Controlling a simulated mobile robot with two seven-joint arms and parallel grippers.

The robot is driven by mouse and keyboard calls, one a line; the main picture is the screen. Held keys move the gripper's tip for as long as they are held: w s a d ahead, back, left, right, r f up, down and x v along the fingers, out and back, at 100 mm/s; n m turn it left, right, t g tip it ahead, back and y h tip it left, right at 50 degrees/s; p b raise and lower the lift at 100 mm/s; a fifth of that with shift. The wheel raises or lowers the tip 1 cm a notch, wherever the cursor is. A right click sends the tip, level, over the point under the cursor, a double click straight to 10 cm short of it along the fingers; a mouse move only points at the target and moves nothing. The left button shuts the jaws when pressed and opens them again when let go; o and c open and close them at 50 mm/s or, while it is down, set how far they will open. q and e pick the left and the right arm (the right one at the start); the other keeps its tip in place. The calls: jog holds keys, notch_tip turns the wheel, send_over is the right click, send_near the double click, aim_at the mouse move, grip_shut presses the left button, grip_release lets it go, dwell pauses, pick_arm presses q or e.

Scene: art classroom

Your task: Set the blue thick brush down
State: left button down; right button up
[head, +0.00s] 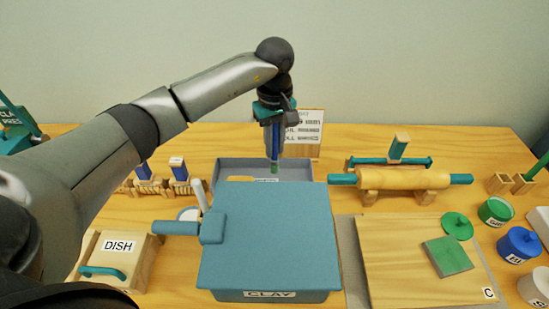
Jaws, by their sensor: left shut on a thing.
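My left gripper (276,118) points down near the middle of the table and is shut on the blue thick brush (275,143). The brush hangs upright, with a green lower end. That end is in front of or over a grey tray (226,166) behind the clay box; I cannot tell whether it touches the tray. The gripper's fingers hide part of the brush. My right gripper is not in view.
A blue-grey box labelled CLAY (268,240) stands in front of the tray. A rolling pin (402,178) rests on a stand at right. A DISH box (118,255) is at left. A wooden board (395,260) and paint pots (518,243) are at right. A sign (305,128) stands behind.

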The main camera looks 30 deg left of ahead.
aim_at(275, 159)
pick_arm(q)
jog(key=shift+f+b, duration=0.3)
jog(key=shift+f, duration=1.8)
jog(key=shift+f, duration=0.1)
jog(key=c, duration=0.8)
grip_release()
notch_tip(275, 159, up, 12)
jog(key=shift+r+p, duration=0.15)
jog(key=shift+p, duration=0.7)
